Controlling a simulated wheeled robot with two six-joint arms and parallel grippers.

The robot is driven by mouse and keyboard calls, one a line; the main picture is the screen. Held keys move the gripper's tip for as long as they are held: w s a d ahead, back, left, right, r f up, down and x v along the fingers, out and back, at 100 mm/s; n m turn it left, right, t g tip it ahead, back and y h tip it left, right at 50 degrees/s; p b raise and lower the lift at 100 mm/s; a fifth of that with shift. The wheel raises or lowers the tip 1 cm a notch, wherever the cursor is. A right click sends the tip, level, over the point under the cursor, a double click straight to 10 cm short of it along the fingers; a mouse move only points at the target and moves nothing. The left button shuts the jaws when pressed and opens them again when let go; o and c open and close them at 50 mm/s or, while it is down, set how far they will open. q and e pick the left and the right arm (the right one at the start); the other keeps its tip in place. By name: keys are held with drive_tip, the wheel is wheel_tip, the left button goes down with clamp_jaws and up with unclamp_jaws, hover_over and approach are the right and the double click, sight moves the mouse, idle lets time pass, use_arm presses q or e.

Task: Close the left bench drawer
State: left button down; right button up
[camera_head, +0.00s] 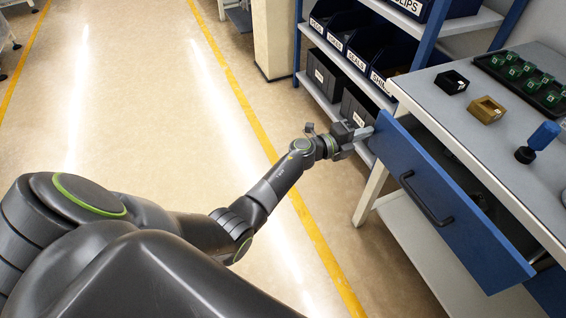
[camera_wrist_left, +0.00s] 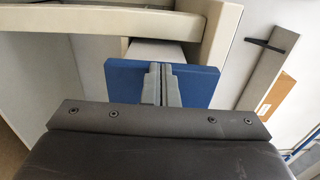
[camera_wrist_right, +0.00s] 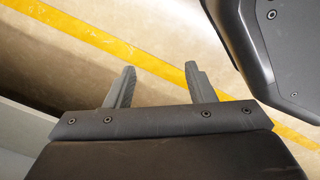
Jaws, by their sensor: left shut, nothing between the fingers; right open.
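The left bench drawer (camera_head: 440,205) has a blue front with a black bar handle (camera_head: 426,200). It is pulled out from the bench, and part of its inside shows behind the front. My left gripper (camera_head: 364,133) is shut and empty, at the far left end of the drawer front. In the left wrist view its closed fingers (camera_wrist_left: 162,72) overlap a blue panel (camera_wrist_left: 198,84); I cannot tell whether they touch it. My right gripper (camera_wrist_right: 160,76) is open and empty above the floor, seen only in the right wrist view.
The grey bench top (camera_head: 480,120) holds a black bin (camera_head: 451,82), a tan bin (camera_head: 486,110), a blue-handled tool (camera_head: 541,138) and a dark tray (camera_head: 528,82). A rack with labelled bins (camera_head: 343,50) stands behind. The floor (camera_head: 130,90) at left is clear.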

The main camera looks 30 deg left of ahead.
use_arm(q)
drive_tip(key=b+x, duration=0.2)
drive_tip(key=x, duration=0.2)
drive_tip(key=shift+w+f, duration=0.1)
drive_tip(key=shift+w, duration=0.05)
drive_tip(key=b+x, duration=0.1)
drive_tip(key=x, duration=0.1)
drive_tip(key=b+x, duration=0.2)
drive_tip(key=x, duration=0.1)
drive_tip(key=shift+w+d+r, duration=0.25)
drive_tip(key=shift+r, duration=0.15)
use_arm(e)
drive_tip(key=w+a+r, duration=0.3)
drive_tip(key=w+r, duration=0.4)
drive_tip(key=r, duration=0.1)
drive_tip(key=shift+w+r+m+y, duration=0.15)
drive_tip(key=shift+w+m+y, duration=0.25)
use_arm(q)
drive_tip(key=shift+r, duration=0.15)
drive_tip(key=shift+a, duration=0.1)
